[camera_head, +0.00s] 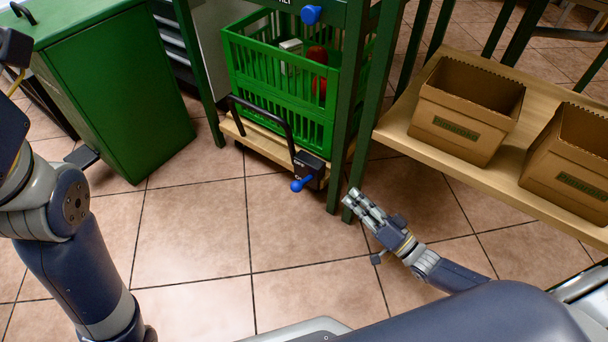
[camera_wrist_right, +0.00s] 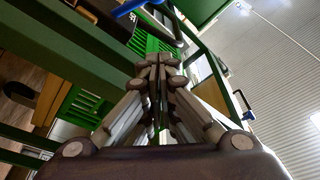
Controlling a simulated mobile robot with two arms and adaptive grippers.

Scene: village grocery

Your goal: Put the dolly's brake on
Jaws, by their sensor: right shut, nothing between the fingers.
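The dolly (camera_head: 262,142) is a low wooden platform with a black handle bar (camera_head: 262,112), under a green frame. A small black box (camera_head: 310,168) sits at its front right corner, with a blue lever (camera_head: 301,184) pointing left and slightly down. My right gripper (camera_head: 352,200) is shut and empty, low over the floor, right of the blue lever and apart from it. In the right wrist view its fingers (camera_wrist_right: 158,62) are together, and a blue part (camera_wrist_right: 135,7) shows beyond them at the top. My left gripper is not in view; only its arm shows at the left.
A green crate (camera_head: 245,62) with a red item (camera_head: 318,58) and a white item stands on the dolly. A blue knob (camera_head: 311,14) is on the frame above. Green posts and a wooden shelf (camera_head: 400,135) with cardboard boxes (camera_head: 455,130) are at right. The tiled floor in front is clear.

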